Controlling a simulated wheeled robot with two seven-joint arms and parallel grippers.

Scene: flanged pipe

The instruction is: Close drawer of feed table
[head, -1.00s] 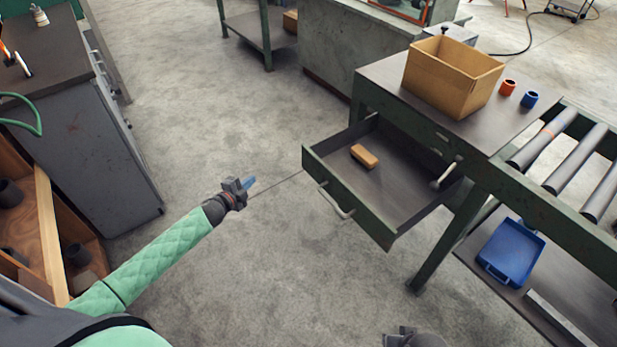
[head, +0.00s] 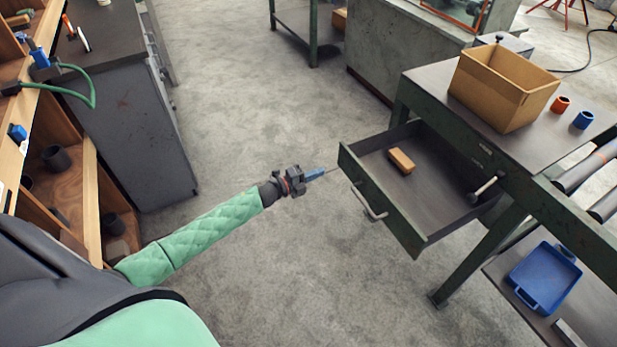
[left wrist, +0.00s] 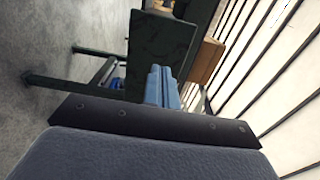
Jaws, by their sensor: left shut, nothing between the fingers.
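The feed table (head: 421,93) is a dark green metal table at the right. Its drawer (head: 437,192) is pulled out, with its green front (head: 408,228) and pale bar handle (head: 372,206) facing my side. A tan block (head: 401,161) lies inside. My left gripper (head: 318,173) is shut and empty, its blue fingertips pointing at the far-left end of the drawer front, apparently a short gap away. In the left wrist view, the blue fingers (left wrist: 162,88) show before a dark green panel (left wrist: 160,48), probably the drawer front. My right gripper is out of view.
A cardboard box (head: 500,88), an orange ring (head: 560,104) and a blue ring (head: 583,120) stand on the tabletop. A blue tray (head: 543,278) sits on the lower shelf. A grey cabinet (head: 140,130) stands left. Floor between is clear.

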